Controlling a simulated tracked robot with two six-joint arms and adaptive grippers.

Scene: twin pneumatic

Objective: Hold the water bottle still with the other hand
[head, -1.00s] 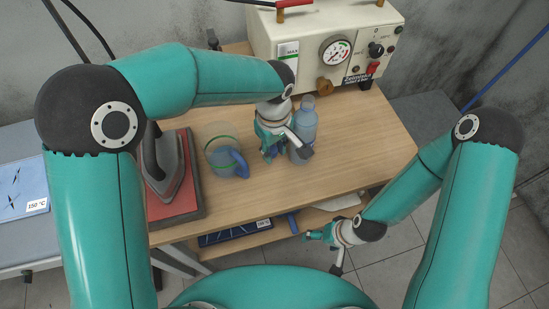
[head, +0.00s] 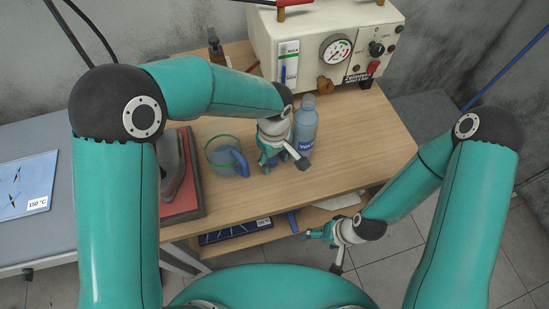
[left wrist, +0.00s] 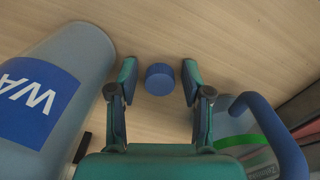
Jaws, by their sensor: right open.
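The water bottle (head: 305,126), translucent blue-grey with a blue label, stands upright on the wooden bench. In the left wrist view the bottle (left wrist: 52,92) is at the left, outside the fingers and apart from them. My left gripper (left wrist: 160,78) is open, pointing down at the bench just left of the bottle in the head view. A small round blue cap (left wrist: 159,79) lies between its fingertips, with a gap on both sides. My right gripper (head: 318,236) is open and empty, low in front of the bench, well away from the bottle.
A clear jug (head: 222,158) with a blue handle stands left of my left gripper. An iron on a red pad (head: 186,200) is further left. A cream machine (head: 315,50) with a gauge stands behind the bottle. The bench top (head: 365,140) right of the bottle is clear.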

